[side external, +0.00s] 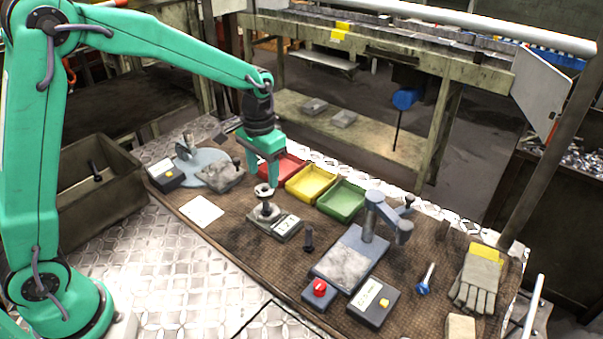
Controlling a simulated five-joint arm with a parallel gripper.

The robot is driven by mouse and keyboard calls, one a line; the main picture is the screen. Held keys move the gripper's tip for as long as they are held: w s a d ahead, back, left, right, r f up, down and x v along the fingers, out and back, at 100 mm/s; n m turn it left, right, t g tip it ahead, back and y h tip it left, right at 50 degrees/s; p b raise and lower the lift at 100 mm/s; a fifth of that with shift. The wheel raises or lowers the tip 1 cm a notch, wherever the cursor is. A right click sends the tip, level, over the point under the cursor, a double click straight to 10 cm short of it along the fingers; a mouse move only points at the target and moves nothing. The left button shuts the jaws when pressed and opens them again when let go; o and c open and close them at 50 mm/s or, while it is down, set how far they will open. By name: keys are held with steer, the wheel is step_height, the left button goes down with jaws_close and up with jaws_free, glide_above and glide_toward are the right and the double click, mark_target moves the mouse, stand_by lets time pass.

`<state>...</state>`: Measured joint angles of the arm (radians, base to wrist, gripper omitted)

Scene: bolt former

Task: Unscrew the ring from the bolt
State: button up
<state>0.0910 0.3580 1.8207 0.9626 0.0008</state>
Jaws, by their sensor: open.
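A bolt (266,208) stands upright in a small grey block (288,226) with a pale label on top, near the middle of the mat. A metal ring (264,190) sits around the bolt's upper end. My green gripper (264,178) points down just above the ring, open, with its fingers to either side. I cannot tell whether the fingers touch the ring.
Red (281,167), yellow (311,183) and green (341,201) trays stand close to the gripper's right. A dark bolt (309,240) stands to the right of the block, before a grey post stand (349,259). A white card (201,211) lies left.

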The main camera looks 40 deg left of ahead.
mark_target(264, 185)
steer(key=shift+f, duration=0.15)
steer(key=shift+f, duration=2.05)
steer(key=shift+m, duration=0.3)
steer(key=m, duration=1.4)
